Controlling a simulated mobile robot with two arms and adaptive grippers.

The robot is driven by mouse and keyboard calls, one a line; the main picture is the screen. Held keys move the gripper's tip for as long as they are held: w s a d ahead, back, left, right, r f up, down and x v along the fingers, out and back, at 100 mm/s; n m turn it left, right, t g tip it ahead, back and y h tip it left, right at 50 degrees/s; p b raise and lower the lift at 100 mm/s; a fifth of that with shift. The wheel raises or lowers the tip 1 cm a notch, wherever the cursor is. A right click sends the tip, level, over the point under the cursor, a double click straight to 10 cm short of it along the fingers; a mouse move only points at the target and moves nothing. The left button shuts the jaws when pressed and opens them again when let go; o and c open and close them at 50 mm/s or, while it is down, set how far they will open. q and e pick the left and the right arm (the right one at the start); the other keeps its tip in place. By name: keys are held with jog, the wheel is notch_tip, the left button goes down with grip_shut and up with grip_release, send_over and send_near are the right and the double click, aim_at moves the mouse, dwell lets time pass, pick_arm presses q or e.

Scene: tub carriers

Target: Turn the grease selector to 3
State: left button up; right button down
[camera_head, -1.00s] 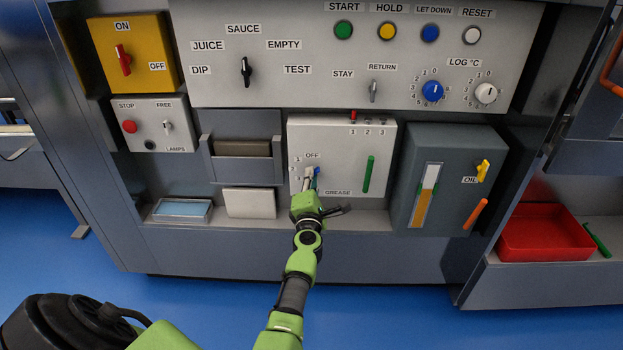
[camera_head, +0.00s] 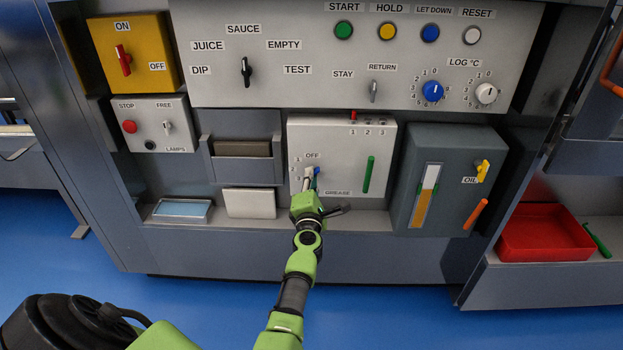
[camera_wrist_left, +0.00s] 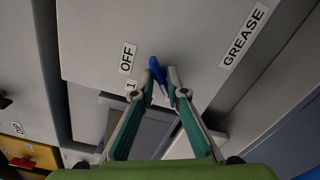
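The grease selector (camera_head: 317,171) is a small blue knob on the light grey GREASE panel (camera_head: 340,145), below the OFF label. My left gripper (camera_head: 312,179) reaches up to it from below and covers part of it and some of the number marks. In the left wrist view the blue knob (camera_wrist_left: 156,68) stands between the two fingertips of my left gripper (camera_wrist_left: 160,77), which close in on both its sides and appear to touch it. The OFF and 1 labels lie to its left there. The knob's exact setting is hard to read. My right gripper is not in view.
A green bar (camera_head: 369,175) is on the same panel, right of the selector. The dark oil box (camera_head: 450,150) stands to the right. A grey tray unit (camera_head: 243,170) is to the left. A narrow ledge (camera_head: 370,220) runs below.

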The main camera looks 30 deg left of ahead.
pick_arm(q)
jog(key=o, duration=0.3)
jog(key=shift+f, duration=0.1)
jog(key=shift+o, duration=0.2)
jog(key=shift+m, duration=0.3)
